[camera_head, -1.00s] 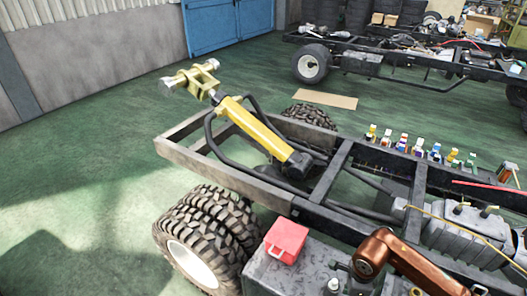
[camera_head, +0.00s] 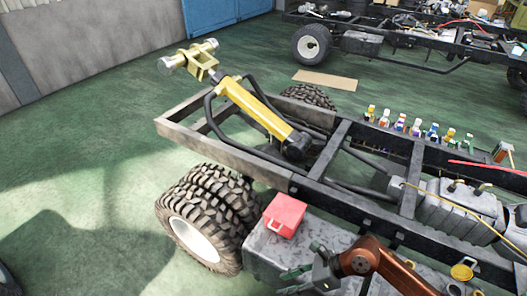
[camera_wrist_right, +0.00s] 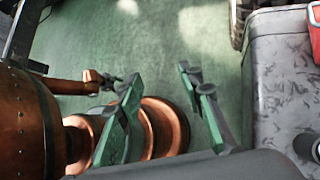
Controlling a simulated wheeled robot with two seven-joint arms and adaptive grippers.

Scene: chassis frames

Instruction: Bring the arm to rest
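My right arm (camera_head: 385,262) is copper-brown and comes in from the lower right in the head view. Its dark green gripper (camera_head: 292,281) points left, near or over the grey metal box (camera_head: 262,246) on the chassis side. In the right wrist view the right gripper (camera_wrist_right: 160,75) has its two fingers apart, with nothing between them but green floor and copper parts behind. A copper arm with a small dark end, seemingly my left gripper (camera_wrist_right: 110,83), shows in the right wrist view; its fingers are too small to read.
A red box (camera_head: 284,214) sits on the grey metal box. The chassis frame (camera_head: 240,158) carries a yellow cylinder (camera_head: 255,110), and big tyres (camera_head: 208,215) stand left of the box. Several coloured bottles (camera_head: 415,128) line the far rail. Green floor at left is clear.

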